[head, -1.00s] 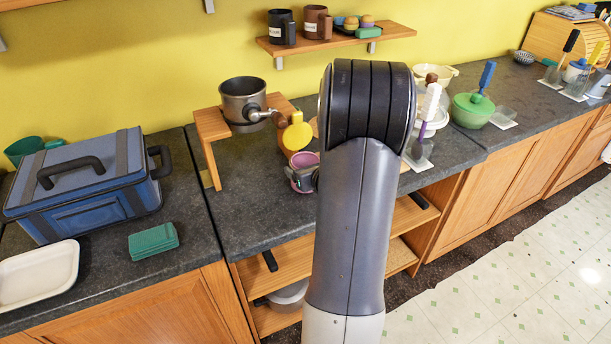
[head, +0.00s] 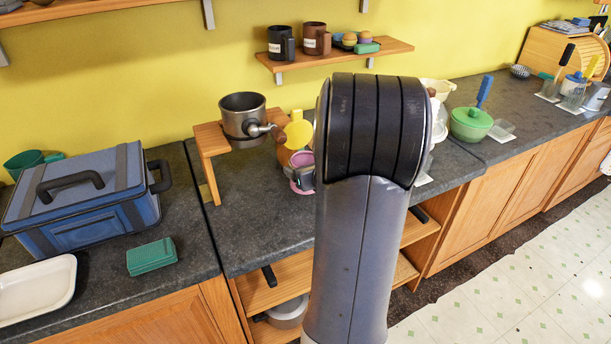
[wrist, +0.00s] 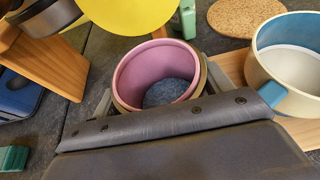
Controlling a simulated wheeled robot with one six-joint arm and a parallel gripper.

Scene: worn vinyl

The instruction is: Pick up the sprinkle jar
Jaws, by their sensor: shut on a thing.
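The sprinkle jar, taken to be the pink jar (head: 302,160), is to the left of my arm in the head view. In the wrist view the jar (wrist: 130,82) shows its open pink mouth and a speckled blue-grey inside. My gripper (wrist: 160,90) is shut on the jar, with a finger on either side. A round yellow disc (head: 298,134) stands up at the jar's rim and appears to move with it. The jar seems to be a little above the counter; its underside is hidden.
A wooden stand (head: 208,140) with a grey pot (head: 242,117) is close on the left. A cream pot with a blue inside (wrist: 285,85) is close on the right in the wrist view. A blue case (head: 80,195) and green pads (head: 152,256) lie further left.

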